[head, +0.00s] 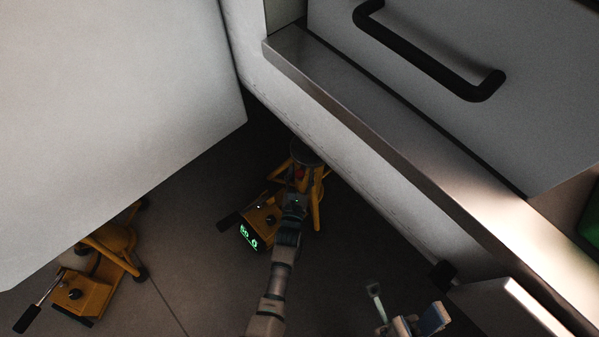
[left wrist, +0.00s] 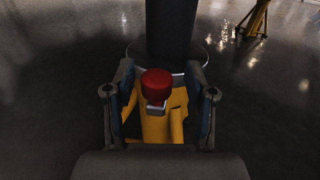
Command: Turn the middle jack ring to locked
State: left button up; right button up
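A yellow jack (head: 262,217) with a lit green display stands on the floor in the middle of the head view, beside the pale body. A small red part shows on it (head: 299,174). In the left wrist view a red round cap (left wrist: 157,84) sits on the yellow jack body (left wrist: 155,128), before a dark column and a round metal plate (left wrist: 205,58). My left gripper (head: 296,203) is at this jack. Its two fingers stand open on either side of the red cap, with gaps visible. I cannot make out the ring or its setting. My right gripper (head: 405,308) is open and empty.
Another yellow jack (head: 85,285) with a black-gripped handle stands at the lower left. A large pale panel (head: 110,110) covers the upper left. A metal ledge (head: 400,125) and a black handle (head: 430,62) lie at the upper right. Bare floor (head: 200,270) separates the jacks.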

aim_at(300, 178)
pick_arm(q)
jog(key=shift+r, duration=0.1)
jog(key=shift+s, duration=0.3)
jog(key=s, duration=0.3)
jog(key=s+a, duration=0.1)
jog(key=s, duration=0.1)
jog(key=shift+s, duration=0.85)
